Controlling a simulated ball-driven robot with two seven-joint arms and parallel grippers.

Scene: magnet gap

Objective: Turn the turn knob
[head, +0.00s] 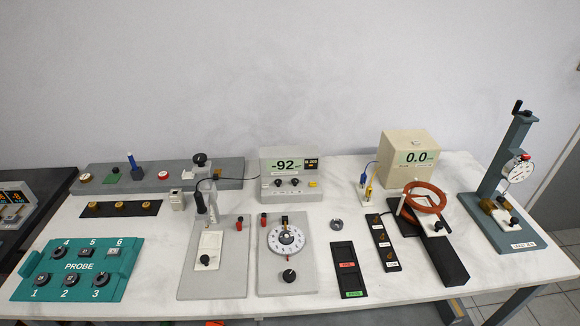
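A grey plate near the middle of the table carries a round white dial (286,238) with marks around it. A black knob (289,275) sits on the same plate just below the dial. Which of the several knobs is the turn knob I cannot tell for sure. Another black knob (205,259) is on the grey plate to the left, and a meter (290,165) reading -92 with two small black knobs stands behind. Neither of my grippers is in view.
A teal PROBE panel (80,267) with numbered sockets lies at left. A beige box (407,160) reading 0.0, a red-brown ring (425,197) and a tall gauge stand (507,165) are at right. Black trays (348,270) lie right of the dial plate.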

